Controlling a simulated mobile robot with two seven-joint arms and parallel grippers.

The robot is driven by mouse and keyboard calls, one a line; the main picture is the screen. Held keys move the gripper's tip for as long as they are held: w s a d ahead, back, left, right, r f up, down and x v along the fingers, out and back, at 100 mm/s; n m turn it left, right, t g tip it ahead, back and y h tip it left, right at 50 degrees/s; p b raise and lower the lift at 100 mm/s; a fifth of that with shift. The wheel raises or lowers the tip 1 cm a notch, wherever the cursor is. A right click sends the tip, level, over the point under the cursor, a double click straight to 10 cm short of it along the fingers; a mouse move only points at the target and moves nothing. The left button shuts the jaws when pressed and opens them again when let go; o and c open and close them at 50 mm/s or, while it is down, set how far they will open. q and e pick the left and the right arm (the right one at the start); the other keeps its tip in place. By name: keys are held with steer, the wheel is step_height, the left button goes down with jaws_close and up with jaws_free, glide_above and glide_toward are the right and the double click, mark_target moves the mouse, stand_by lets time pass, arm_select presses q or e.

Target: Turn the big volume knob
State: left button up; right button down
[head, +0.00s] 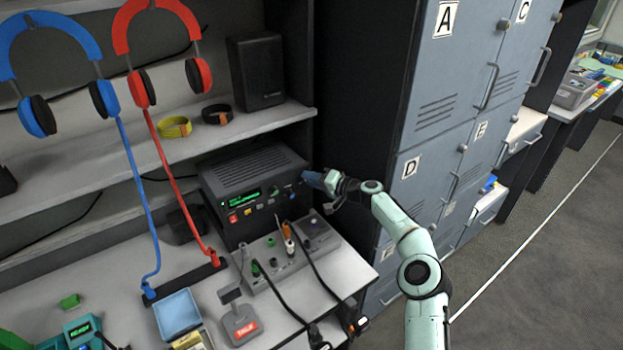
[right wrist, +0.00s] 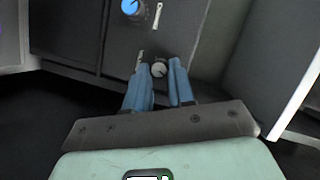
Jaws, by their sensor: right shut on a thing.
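A black radio unit (head: 250,180) with a green display stands on the desk under the shelf. My right gripper (head: 312,180) is at the right end of its front panel. In the right wrist view, the blue fingers of my right gripper (right wrist: 160,78) are on either side of a small round grey knob (right wrist: 159,69) and shut on it. A blue-capped knob (right wrist: 130,7) sits farther off on the same dark panel, outside the fingers. The fingers hide the held knob in the head view, and I cannot tell whether it is the big volume knob. My left gripper is not in view.
A grey control box (head: 285,252) with cables stands in front of the radio. A black speaker (head: 256,72) stands on the shelf above.

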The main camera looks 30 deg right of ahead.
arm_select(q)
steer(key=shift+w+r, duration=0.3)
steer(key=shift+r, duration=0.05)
arm_select(e)
steer(key=m, duration=0.2)
steer(key=m+t+y, duration=0.1)
steer(key=m, duration=0.1)
steer(key=shift+d+f+m+t+y, duration=0.1)
steer(key=shift+d+m+t+y, duration=0.05)
steer(key=shift+m+t+y, duration=0.2)
steer(key=shift+m, duration=0.25)
steer(key=c, duration=1)
jaws_free()
steer(key=shift+o, duration=0.2)
steer(key=shift+w+f, duration=0.1)
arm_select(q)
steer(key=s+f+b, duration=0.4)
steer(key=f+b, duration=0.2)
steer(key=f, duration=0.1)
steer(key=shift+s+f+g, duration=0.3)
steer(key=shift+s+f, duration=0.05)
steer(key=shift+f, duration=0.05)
arm_select(e)
steer(key=v, duration=1.3)
steer(key=shift+s, duration=0.2)
